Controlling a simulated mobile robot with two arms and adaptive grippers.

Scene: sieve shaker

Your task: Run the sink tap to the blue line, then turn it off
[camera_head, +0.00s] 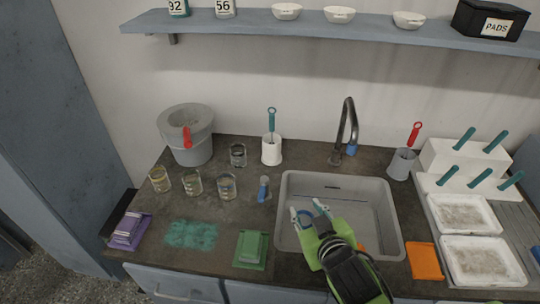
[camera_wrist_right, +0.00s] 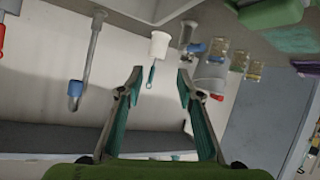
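The dark curved tap (camera_head: 345,122) stands behind the grey sink (camera_head: 380,215), with a small blue piece (camera_head: 351,150) low at its spout side. The tap (camera_wrist_right: 94,50) also shows at the upper left of the right wrist view, with the blue piece (camera_wrist_right: 75,89). My right gripper (camera_head: 309,209) is over the left part of the sink, in front of and apart from the tap. Its fingers (camera_wrist_right: 160,72) are spread with nothing between them. A blue curve shows near the fingertips in the head view; I cannot tell if it is the blue line. No running water is visible. My left gripper is not in view.
Left of the sink stand several glass beakers (camera_head: 227,186), a grey bucket (camera_head: 186,135), a white brush holder (camera_head: 271,150) and a blue-grey bottle (camera_head: 263,189). Right of it are a grey cup (camera_head: 401,165) and white trays (camera_head: 484,262). A shelf (camera_head: 250,27) runs above.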

